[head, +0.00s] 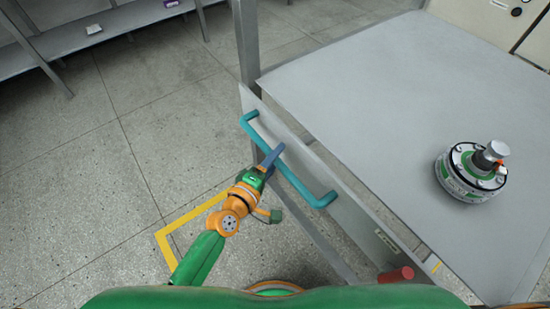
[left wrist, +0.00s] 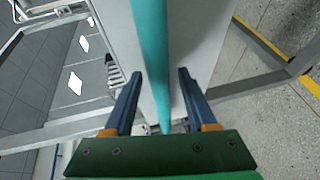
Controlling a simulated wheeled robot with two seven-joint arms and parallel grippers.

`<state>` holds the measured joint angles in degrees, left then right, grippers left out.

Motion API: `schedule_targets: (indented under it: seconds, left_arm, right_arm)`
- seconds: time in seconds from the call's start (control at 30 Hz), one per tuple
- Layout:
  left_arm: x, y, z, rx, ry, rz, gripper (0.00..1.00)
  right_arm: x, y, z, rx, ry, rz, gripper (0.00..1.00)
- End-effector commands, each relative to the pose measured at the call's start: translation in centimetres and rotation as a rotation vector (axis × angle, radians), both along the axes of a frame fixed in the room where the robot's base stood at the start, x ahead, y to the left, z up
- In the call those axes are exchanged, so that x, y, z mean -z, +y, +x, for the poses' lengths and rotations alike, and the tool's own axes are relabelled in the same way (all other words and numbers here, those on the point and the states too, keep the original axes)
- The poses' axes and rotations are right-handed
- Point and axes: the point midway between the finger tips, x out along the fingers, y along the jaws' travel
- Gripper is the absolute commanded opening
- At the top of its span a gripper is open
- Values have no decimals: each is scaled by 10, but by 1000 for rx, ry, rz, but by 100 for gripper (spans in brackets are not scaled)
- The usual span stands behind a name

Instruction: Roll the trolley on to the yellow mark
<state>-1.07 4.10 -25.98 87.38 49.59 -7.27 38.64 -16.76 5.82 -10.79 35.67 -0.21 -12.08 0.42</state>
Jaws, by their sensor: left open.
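The trolley has a flat grey top (head: 400,120) and a teal bar handle (head: 291,172) along its near left side. My left gripper (head: 270,160) is at the middle of this handle, with its blue fingers open. In the left wrist view the handle (left wrist: 150,45) runs between the two open fingers (left wrist: 160,82); I cannot tell whether either finger touches it. The yellow mark (head: 190,215) is a painted outline on the floor, left of the trolley and partly hidden by my left arm. Yellow lines (left wrist: 262,42) also show in the left wrist view. My right gripper is not in view.
A round hub motor (head: 470,175) stands on the right part of the trolley top. A red cylinder (head: 395,275) is at the trolley's near edge. A grey shelf (head: 100,30) stands at the back left. The speckled floor (head: 100,160) between is clear.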

Motion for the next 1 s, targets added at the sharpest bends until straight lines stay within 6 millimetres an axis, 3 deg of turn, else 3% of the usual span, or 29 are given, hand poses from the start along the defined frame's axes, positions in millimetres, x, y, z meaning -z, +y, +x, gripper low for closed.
schedule_targets:
  seconds: [0.07, 0.3, 1.0]
  left_arm:
    - [0, 0, 0, 0, -1, 1, 57]
    - [0, 0, 0, 0, -1, 1, 0]
    - [0, 1, 0, -1, 0, 2, 0]
  right_arm:
    - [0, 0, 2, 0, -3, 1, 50]
    - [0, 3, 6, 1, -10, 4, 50]
    - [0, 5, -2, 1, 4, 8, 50]
